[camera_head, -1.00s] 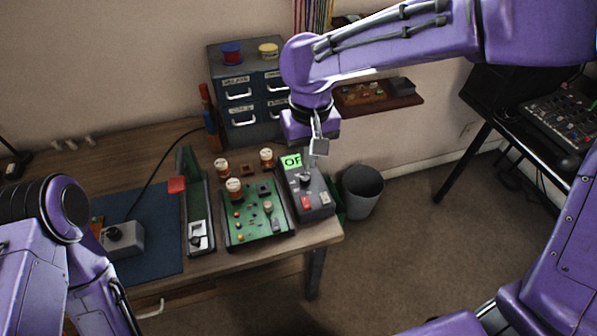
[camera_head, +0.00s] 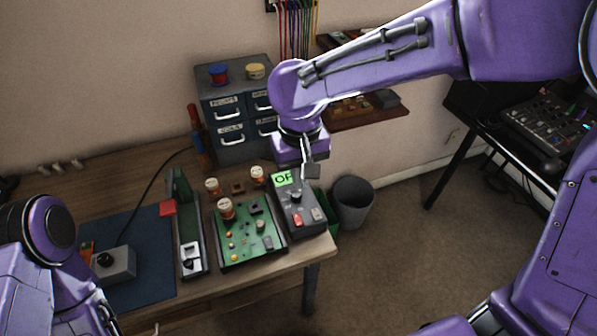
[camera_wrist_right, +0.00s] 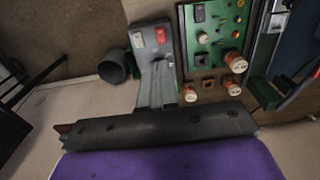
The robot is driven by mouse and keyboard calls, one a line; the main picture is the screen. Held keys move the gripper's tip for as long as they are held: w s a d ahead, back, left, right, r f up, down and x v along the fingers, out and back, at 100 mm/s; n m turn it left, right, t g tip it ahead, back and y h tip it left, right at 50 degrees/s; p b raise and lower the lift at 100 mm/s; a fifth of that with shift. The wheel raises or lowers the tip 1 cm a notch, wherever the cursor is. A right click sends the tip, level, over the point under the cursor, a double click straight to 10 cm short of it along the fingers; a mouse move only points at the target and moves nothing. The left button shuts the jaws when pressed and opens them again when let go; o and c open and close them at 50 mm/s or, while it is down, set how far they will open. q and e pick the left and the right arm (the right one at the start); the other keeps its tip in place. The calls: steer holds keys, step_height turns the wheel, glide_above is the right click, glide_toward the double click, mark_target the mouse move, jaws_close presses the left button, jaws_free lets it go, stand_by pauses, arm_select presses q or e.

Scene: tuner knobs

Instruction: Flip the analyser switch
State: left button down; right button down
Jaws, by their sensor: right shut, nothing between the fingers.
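The analyser seems to be the grey box (camera_head: 305,218) at the desk's right end. It has a green display (camera_head: 283,178) whose visible letters read "OF", the rest hidden by my gripper. It also has a black knob, a red switch (camera_head: 298,220) and a pale switch (camera_head: 318,214). The red switch (camera_wrist_right: 161,35) and pale switch (camera_wrist_right: 137,40) also show in the right wrist view. My right gripper (camera_head: 311,171) is shut and empty, above the far end of the box, apart from the switches. My left arm shows at the lower left, but its gripper does not.
A green circuit board (camera_head: 240,240) with jars and a slim panel (camera_head: 191,235) stand left of the box. A drawer cabinet (camera_head: 232,118) is behind. A bin (camera_head: 352,203) stands on the floor to the right.

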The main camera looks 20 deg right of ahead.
steer(key=shift+w, duration=0.15)
step_height(320, 180, up, 14)
steer(key=s+p, duration=0.2)
steer(key=p, duration=0.5)
steer(key=shift+p, duration=0.3)
steer(key=shift+f, duration=0.1)
steer(key=shift+s+d, duration=0.1)
steer(key=shift+s, duration=0.05)
